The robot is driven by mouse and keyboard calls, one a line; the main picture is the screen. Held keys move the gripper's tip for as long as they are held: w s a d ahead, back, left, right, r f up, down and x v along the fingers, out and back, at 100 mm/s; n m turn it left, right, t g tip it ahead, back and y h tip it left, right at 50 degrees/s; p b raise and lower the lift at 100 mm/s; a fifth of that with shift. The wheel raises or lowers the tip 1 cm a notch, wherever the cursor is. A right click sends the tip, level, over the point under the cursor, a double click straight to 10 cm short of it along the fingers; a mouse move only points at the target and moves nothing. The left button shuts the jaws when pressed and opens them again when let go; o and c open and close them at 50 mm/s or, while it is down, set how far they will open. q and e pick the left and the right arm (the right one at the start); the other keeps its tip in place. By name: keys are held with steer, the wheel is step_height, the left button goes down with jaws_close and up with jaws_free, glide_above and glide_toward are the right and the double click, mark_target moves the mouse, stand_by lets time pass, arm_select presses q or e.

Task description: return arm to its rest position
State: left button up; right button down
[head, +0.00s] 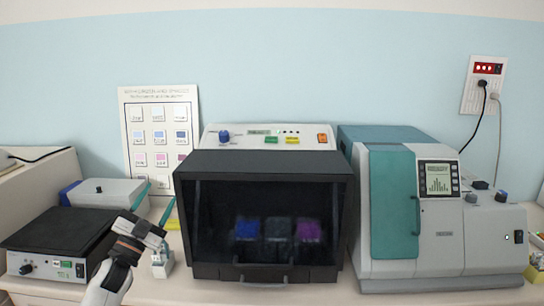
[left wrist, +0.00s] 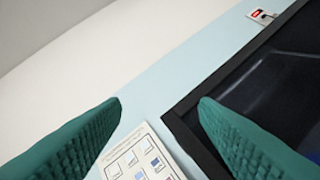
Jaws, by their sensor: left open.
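My left gripper (head: 140,236) is raised at the lower left of the head view, in front of the bench and left of the dark-fronted staining cabinet (head: 262,172). In the left wrist view its two green ribbed fingers (left wrist: 160,105) are spread apart with nothing between them. Beyond the fingers that view shows the wall, part of the chart and the cabinet's dark front. My right gripper is in neither view.
A black-topped hotplate (head: 58,236) stands at the far left, with a grey box (head: 106,192) behind it. A small white holder (head: 161,262) is beside my gripper. A teal and grey machine (head: 390,200) stands right of the cabinet. A chart (head: 158,100) leans at the wall.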

arm_select(q)
steer(key=w+a+f+n+g+y, duration=0.4)
steer(key=a+f+n+y, duration=0.3)
steer(key=f+n+y, duration=0.25)
steer(key=s+d+f+n+g+b, duration=0.15)
steer(key=s+f, duration=0.35)
steer(key=f, duration=0.9)
steer(key=s+d+f+m+g+b, duration=0.1)
steer(key=s+f+g+b, duration=0.2)
steer(key=f, duration=1)
steer(key=s+d+f+n+g, duration=0.1)
steer(key=s+f+g, duration=0.35)
steer(key=f, duration=0.95)
steer(key=s+d+f+g+b, duration=0.1)
steer(key=s+d+f+b, duration=0.1)
steer(key=s+f, duration=1.25)
steer(key=s+d+f+g+b, duration=0.1)
steer(key=s+f, duration=0.5)
steer(key=s, duration=0.6)
steer(key=s+d+f+g+b, duration=0.1)
steer(key=s+d+f+g, duration=0.2)
steer(key=s, duration=1)
steer(key=s+d+f+g+b, duration=0.1)
steer(key=s+d+f+g, duration=0.1)
steer(key=s+f, duration=0.7)
steer(key=s+g, duration=0.1)
steer(key=s, duration=0.3)
steer(key=shift+s+f+g, duration=0.25)
steer(key=shift+f+g, duration=0.1)
steer(key=shift+g, duration=0.05)
